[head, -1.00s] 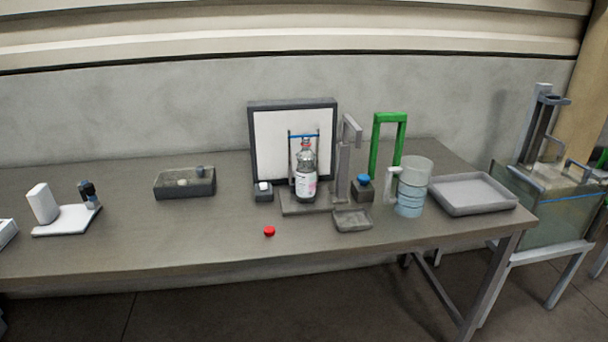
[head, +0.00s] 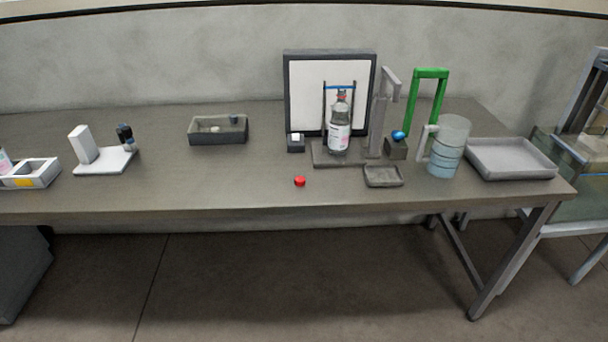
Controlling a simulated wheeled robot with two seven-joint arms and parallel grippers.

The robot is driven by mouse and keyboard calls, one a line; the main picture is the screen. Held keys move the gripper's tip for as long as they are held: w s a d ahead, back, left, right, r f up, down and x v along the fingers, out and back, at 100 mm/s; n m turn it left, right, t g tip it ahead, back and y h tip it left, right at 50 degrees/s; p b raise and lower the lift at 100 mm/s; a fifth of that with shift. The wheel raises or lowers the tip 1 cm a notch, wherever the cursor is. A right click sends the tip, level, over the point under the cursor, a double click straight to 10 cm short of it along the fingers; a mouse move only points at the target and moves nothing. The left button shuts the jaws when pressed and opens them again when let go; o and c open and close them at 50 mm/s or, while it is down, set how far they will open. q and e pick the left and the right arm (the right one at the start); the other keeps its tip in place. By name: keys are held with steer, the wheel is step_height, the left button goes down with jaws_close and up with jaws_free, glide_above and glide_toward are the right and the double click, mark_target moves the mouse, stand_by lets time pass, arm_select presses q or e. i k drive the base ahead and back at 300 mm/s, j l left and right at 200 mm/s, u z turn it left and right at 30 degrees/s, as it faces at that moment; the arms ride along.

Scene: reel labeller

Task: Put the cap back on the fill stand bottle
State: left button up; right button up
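The bottle (head: 339,132) stands upright on the grey fill stand (head: 322,159), in front of a white panel with a dark frame. It is clear with a white label, and a blue bar crosses just above its neck. A small red cap (head: 300,181) lies on the table, in front and to the left of the stand, apart from it. Neither of my grippers shows in the head view.
On the table (head: 210,184), a small grey tray (head: 383,180) sits before the stand. A clear jug (head: 448,150), green frame (head: 428,74) and large tray (head: 510,172) are at right. A dark bin (head: 218,138) and white-based device (head: 104,161) are at left.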

mark_target(339, 123)
steer(key=i+j+z, duration=0.15)
steer(key=j, duration=0.2)
steer(key=i+j+z, duration=0.1)
steer(key=j, duration=0.25)
steer(key=i+j+z, duration=0.25)
steer(key=j, duration=0.5)
steer(key=i+j+z, duration=0.15)
steer(key=j, duration=0.25)
steer(key=i, duration=0.05)
